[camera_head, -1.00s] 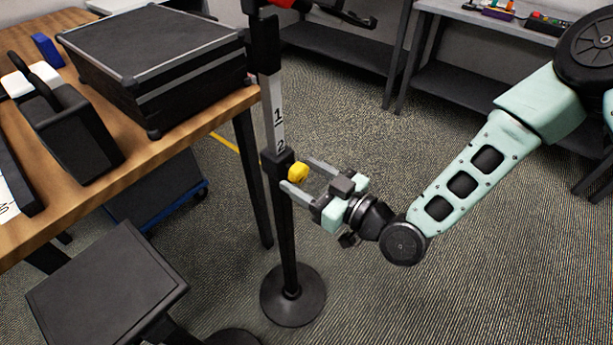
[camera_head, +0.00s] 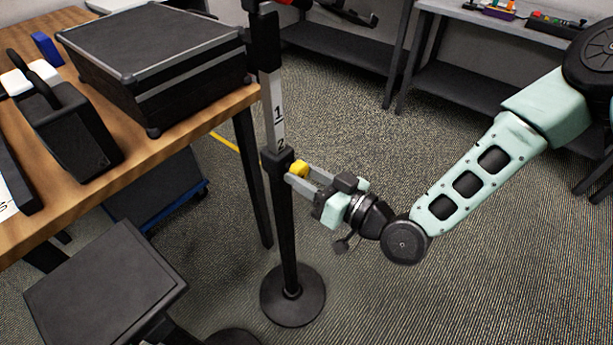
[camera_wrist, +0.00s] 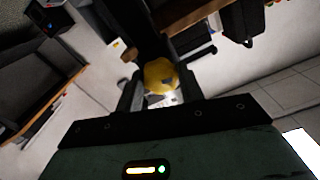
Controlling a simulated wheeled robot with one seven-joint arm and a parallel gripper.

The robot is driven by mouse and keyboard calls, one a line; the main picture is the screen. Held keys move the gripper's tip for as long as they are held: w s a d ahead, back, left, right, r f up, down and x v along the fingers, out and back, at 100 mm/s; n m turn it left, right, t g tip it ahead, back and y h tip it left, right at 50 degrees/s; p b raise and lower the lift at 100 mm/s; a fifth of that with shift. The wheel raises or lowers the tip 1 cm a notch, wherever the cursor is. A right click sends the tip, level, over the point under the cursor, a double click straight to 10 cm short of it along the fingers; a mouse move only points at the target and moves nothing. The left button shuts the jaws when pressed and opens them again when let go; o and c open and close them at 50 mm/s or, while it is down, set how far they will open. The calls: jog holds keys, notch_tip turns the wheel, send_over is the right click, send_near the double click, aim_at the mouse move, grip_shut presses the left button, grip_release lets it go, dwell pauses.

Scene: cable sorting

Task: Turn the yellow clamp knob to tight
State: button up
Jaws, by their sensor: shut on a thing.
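The yellow clamp knob (camera_head: 299,168) sits on the side of the black collar of an upright stand (camera_head: 287,235). The stand has a white strip marked 1 and 2 (camera_head: 275,112) above the collar. My gripper (camera_head: 298,174) is shut on the knob, with one finger on each side of it. In the wrist view the knob (camera_wrist: 160,76) shows between the two fingers, in front of the dark post. Part of the knob is hidden by the fingers, and I cannot read its turn angle.
A wooden table (camera_head: 225,108) with a black case (camera_head: 155,55) stands to the left of the post. A low black stool (camera_head: 105,285) is at the lower left. Grey shelving (camera_head: 450,85) stands at the back. The carpet right of the stand is clear.

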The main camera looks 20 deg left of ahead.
jog(key=m, duration=0.4)
jog(key=shift+m, duration=0.3)
jog(key=m, duration=0.3)
jog(key=shift+m+b, duration=0.3)
jog(key=shift+m, duration=0.1)
jog(key=m, duration=0.4)
jog(key=shift+m+b, duration=0.35)
jog(key=shift+m, duration=1.65)
jog(key=o, duration=1)
jog(key=shift+r, duration=0.1)
